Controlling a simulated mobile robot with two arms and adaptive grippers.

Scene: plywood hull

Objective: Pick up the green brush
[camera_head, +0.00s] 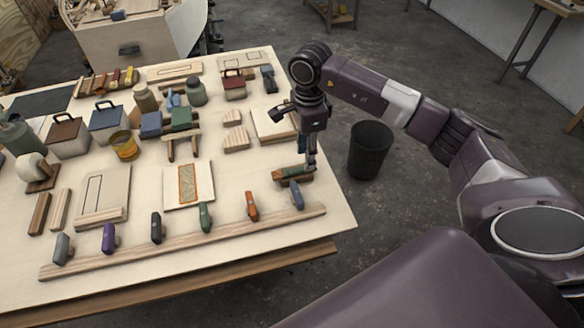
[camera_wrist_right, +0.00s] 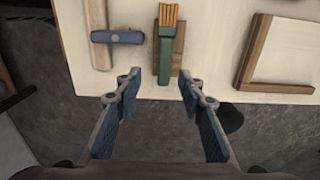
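The green brush (camera_head: 286,173) lies on a small wooden block near the right edge of the table in the head view. In the right wrist view the brush (camera_wrist_right: 165,57) has its green handle toward me and its orange bristles pointing away. My right gripper (camera_wrist_right: 160,83) is open and empty. Its fingertips lie to either side of the line of the brush's handle, near the handle's end, apart from it. In the head view the right gripper (camera_head: 310,165) hangs at the brush and partly hides its right end. My left gripper is not in view.
A wooden rail (camera_head: 180,242) with several coloured tools runs along the table's front; a blue tool (camera_wrist_right: 118,37) on it is left of the brush in the wrist view. A wood-edged board (camera_wrist_right: 285,60) is to the right. A dark bin (camera_head: 370,150) stands beyond the table edge.

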